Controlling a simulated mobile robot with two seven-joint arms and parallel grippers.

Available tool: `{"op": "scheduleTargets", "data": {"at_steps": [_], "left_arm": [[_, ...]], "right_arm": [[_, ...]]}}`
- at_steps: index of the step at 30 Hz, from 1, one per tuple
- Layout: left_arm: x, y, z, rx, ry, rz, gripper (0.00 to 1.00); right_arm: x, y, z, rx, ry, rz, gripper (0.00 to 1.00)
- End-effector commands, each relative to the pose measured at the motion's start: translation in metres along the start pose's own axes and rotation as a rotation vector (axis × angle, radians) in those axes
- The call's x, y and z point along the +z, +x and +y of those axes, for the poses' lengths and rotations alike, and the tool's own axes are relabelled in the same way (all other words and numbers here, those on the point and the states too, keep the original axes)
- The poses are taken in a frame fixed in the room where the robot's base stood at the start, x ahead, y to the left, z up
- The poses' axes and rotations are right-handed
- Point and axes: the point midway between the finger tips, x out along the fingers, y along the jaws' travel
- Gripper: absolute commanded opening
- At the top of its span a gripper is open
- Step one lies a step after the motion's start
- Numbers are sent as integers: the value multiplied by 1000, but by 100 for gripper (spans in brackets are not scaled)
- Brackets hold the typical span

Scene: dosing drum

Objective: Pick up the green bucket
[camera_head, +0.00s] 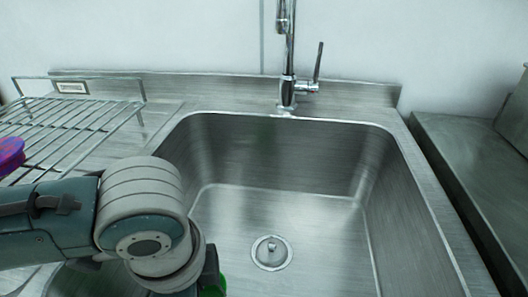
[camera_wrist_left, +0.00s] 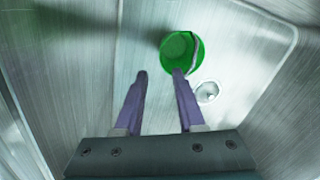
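The green bucket (camera_wrist_left: 181,50) is in the sink, near the drain, in the left wrist view. A pale curved strip, perhaps its handle, runs along its right side. In the head view only a small green part of the bucket (camera_head: 214,289) shows at the bottom edge, mostly hidden by my left arm. My left gripper (camera_wrist_left: 160,73) points down into the sink, its two purple fingers apart with nothing between them. The right fingertip overlaps the bucket's lower edge in the picture; I cannot tell whether they touch. My right gripper is not in view.
The steel sink (camera_head: 290,150) has walls around the workspace and a drain (camera_head: 271,252) in its floor. A faucet (camera_head: 288,80) stands at the back. A wire rack (camera_head: 75,120) with a purple and red object (camera_head: 10,154) is at left. The right sink floor is clear.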

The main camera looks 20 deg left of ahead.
Motion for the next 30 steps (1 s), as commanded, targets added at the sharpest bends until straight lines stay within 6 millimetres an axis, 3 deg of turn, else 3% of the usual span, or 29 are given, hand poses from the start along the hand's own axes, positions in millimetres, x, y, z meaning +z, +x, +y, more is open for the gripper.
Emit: {"op": "scheduleTargets", "data": {"at_steps": [6, 11, 19, 30], "left_arm": [[1, 36, 0, 1, 1, -3, 38], [2, 48, 0, 0, 0, -2, 38], [9, 89, -2, 0, 0, -2, 38], [9, 96, -3, -1, 1, 0, 36]], "right_arm": [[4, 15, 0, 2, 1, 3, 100], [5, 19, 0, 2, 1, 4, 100], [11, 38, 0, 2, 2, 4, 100], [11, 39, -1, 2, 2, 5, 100]]}}
